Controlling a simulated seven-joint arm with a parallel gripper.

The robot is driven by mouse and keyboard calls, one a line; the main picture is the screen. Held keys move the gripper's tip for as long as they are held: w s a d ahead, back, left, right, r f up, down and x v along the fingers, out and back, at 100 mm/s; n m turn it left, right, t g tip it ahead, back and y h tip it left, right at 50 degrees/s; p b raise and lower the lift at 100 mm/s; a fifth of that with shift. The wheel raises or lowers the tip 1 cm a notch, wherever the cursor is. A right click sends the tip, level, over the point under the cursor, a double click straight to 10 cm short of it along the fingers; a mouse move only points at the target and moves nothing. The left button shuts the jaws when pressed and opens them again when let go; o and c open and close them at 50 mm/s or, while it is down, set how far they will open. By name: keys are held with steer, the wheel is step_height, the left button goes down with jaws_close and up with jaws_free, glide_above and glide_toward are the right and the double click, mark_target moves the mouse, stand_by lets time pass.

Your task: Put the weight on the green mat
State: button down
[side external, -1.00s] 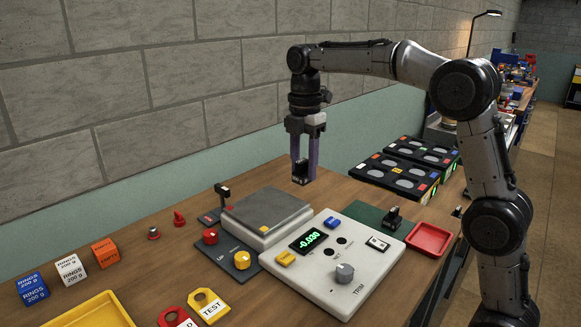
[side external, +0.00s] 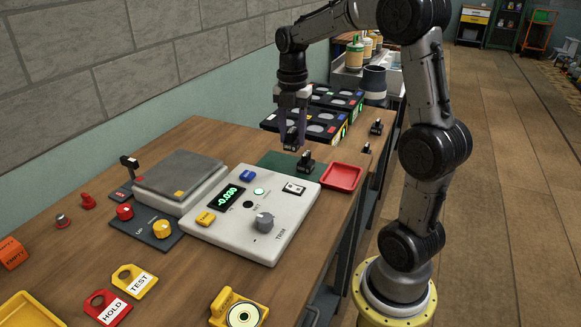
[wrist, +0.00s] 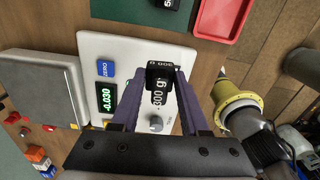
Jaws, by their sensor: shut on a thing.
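My gripper (side external: 291,130) is shut on a black weight (side external: 291,140), holding it in the air. In the side view they appear over the back part of the green mat (side external: 271,160). In the wrist view the held weight (wrist: 159,88) sits between the purple fingers and its label seems to read 300 g. A second black weight (side external: 306,162) stands on the mat near its right side. The mat (wrist: 130,10) also shows at the top of the wrist view, with part of that second weight (wrist: 172,4).
A white console (side external: 240,235) with a readout of -0.030 stands in front of the mat. A red tray (side external: 342,176) is right of the mat, and the scale (side external: 180,175) is to the left. Black trays with round recesses (side external: 310,125) lie behind. More small black weights (side external: 376,128) stand at the right edge.

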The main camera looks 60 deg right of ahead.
steer(key=shift+m, duration=0.5)
steer(key=w+d+f, duration=0.8)
steer(key=w+d, duration=0.1)
steer(key=shift+d+f, duration=0.25)
steer(key=shift+d, duration=0.05)
steer(key=shift+w+d+f, duration=0.1)
steer(key=shift+w+f, duration=0.1)
steer(key=shift+f, duration=0.8)
steer(key=shift+w+d+f, duration=0.1)
steer(key=shift+w+f, duration=0.05)
steer(key=shift+f, duration=0.85)
steer(key=shift+f, duration=0.15)
steer(key=shift+c, duration=2.1)
jaws_free()
